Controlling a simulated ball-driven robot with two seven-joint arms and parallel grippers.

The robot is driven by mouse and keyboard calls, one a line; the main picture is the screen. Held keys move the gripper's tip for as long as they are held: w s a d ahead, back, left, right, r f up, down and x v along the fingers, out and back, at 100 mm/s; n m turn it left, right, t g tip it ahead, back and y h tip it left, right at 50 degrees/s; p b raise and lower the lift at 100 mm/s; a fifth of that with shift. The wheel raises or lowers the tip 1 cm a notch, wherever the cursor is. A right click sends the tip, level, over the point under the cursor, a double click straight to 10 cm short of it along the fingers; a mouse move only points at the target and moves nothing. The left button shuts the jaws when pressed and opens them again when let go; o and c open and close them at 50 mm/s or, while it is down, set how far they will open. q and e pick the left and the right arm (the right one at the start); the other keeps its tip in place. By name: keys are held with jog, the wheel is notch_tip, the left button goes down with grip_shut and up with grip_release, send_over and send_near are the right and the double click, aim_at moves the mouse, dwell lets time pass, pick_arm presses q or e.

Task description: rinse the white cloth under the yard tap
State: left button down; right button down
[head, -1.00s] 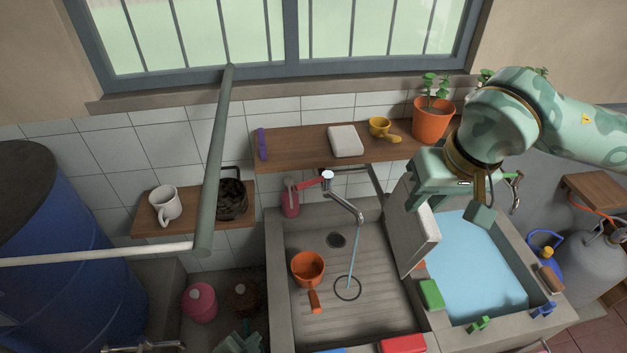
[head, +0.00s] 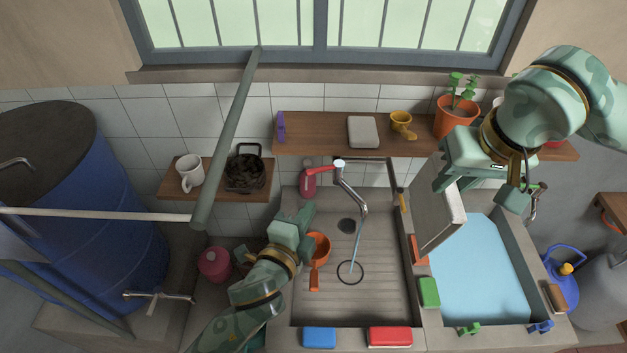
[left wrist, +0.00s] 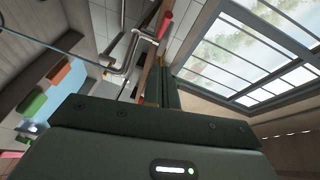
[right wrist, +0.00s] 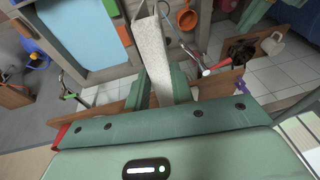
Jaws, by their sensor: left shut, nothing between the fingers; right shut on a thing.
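The white cloth (head: 437,217) hangs as a flat, stiff-looking sheet from my right gripper (head: 450,180), above the wall between the two basins. It also shows in the right wrist view (right wrist: 151,62), between the fingers. The tap (head: 350,190) with a red lever (head: 321,168) runs a thin stream of water (head: 356,245) into the left, ribbed basin (head: 385,285). The cloth is to the right of the stream, apart from it. My left gripper (head: 303,213) is shut and empty, left of the tap, beside the orange dipper (head: 320,245).
The right basin (head: 480,275) is full of water. A green block (head: 429,292) lies on the divider; blue (head: 319,337) and red (head: 389,336) blocks lie on the front rim. A shelf (head: 330,140) runs behind. A grey pipe (head: 228,135) and blue barrel (head: 110,240) stand left.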

pick_arm(q)
send_near(321, 171)
jog(key=w+d, duration=0.2)
jog(key=d, duration=0.2)
pick_arm(e)
jog(key=shift+d+f, duration=0.1)
jog(key=shift+d, duration=0.2)
pick_arm(q)
jog(key=shift+w+a+f, duration=0.15)
jog(key=shift+w+a, duration=0.25)
jog(key=shift+w, duration=0.15)
jog(key=shift+w+a+f, duration=0.1)
jog(key=shift+w+a, duration=0.25)
jog(key=shift+w, duration=0.25)
pick_arm(e)
jog(key=shift+a, duration=0.1)
pick_arm(q)
jog(key=shift+w+a+f, duration=0.1)
jog(key=shift+w+a, duration=0.25)
jog(key=shift+w, duration=0.1)
pick_arm(e)
jog(key=shift+a+r, duration=0.1)
jog(key=shift+r, duration=0.1)
pick_arm(q)
jog(key=shift+w, duration=0.1)
